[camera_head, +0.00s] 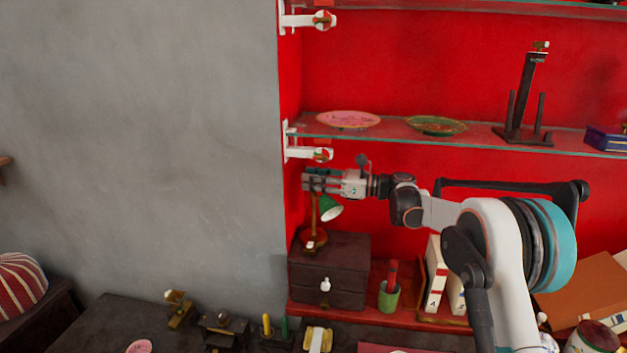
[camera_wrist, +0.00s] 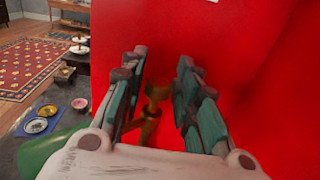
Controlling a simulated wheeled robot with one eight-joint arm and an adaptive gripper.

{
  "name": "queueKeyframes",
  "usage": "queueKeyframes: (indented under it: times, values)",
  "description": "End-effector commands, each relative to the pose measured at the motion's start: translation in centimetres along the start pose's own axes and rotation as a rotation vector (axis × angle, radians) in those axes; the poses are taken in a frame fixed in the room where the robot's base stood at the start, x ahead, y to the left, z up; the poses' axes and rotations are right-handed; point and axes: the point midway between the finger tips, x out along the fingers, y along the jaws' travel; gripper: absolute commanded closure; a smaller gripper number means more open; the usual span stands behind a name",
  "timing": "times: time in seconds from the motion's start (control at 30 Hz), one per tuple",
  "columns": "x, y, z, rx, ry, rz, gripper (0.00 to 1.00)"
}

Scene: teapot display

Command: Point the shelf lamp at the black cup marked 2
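The shelf lamp has a green shade (camera_head: 330,208) and an orange-brown base, and stands on a dark drawer box (camera_head: 330,270) on the red shelf. The shade faces down to the right in the head view. My gripper (camera_head: 308,181) is at the top of the lamp. In the wrist view my gripper (camera_wrist: 161,58) has its fingers apart, with the lamp's brass joint (camera_wrist: 155,92) showing between them, not visibly clamped. The green shade (camera_wrist: 58,150) fills the lower left there. I cannot make out a black cup marked 2 in either view.
A glass shelf (camera_head: 390,130) with plates runs just above my gripper. The grey wall (camera_head: 140,150) is left of the shelf unit. A green pot (camera_head: 389,297) stands right of the drawer box. A low dark table (camera_head: 80,325) holds several small items.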

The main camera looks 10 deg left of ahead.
Motion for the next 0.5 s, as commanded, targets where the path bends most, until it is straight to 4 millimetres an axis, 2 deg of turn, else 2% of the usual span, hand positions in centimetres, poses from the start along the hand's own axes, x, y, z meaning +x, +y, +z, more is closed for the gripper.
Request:
queueKeyframes:
  times: [0.27,0.37,0.5]
  values:
    - [-0.1,0.0,0.0,0.000,-0.001,-0.001,0.71]
    - [-0.9,-0.1,0.1,0.000,-0.001,-0.002,0.71]
    - [-3.2,-0.1,0.0,0.000,-0.001,-0.003,0.71]
